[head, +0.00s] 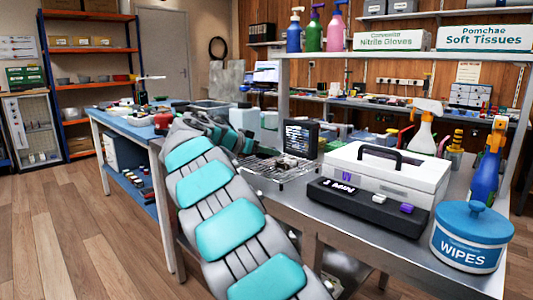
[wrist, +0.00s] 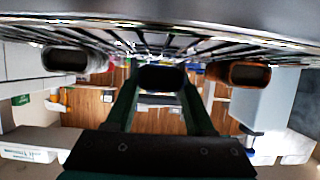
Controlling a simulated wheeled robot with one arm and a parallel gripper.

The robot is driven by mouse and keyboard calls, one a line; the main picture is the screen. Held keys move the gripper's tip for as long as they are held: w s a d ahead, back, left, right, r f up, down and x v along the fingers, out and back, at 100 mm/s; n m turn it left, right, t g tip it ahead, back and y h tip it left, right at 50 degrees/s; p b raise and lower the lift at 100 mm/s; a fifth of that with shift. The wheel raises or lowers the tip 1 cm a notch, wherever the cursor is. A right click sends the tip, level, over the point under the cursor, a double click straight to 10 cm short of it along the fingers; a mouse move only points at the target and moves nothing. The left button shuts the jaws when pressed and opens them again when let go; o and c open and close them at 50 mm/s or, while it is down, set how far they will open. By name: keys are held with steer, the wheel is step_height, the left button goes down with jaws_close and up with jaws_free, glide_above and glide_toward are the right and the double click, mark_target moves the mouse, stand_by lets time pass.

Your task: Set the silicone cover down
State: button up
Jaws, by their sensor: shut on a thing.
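In the wrist view, which appears upside down, the two dark green fingers of my gripper (wrist: 161,88) are shut on a dark, rounded, hollow-looking silicone cover (wrist: 162,77). The cover is right by the wires of a metal rack (wrist: 190,38); I cannot tell whether it touches them. A grey-rimmed case-like piece (wrist: 65,60) is at the rack on the left, and an orange-brown one (wrist: 247,75) on the right. In the head view the wire rack (head: 268,176) lies on the steel table with small dark pieces (head: 290,162) on it.
A small dark monitor (head: 300,138) stands behind the rack. A white case (head: 385,170), a black box (head: 365,205) and a wipes tub (head: 470,240) fill the table's right side. Spray bottles (head: 487,165) stand at the far right. A blue workbench (head: 140,118) is at left.

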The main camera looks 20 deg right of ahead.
steer(key=shift+f, duration=0.4)
steer(key=shift+f, duration=0.2)
steer(key=o, duration=1.3)
steer(key=shift+r, duration=0.1)
steer(key=shift+r, duration=0.1)
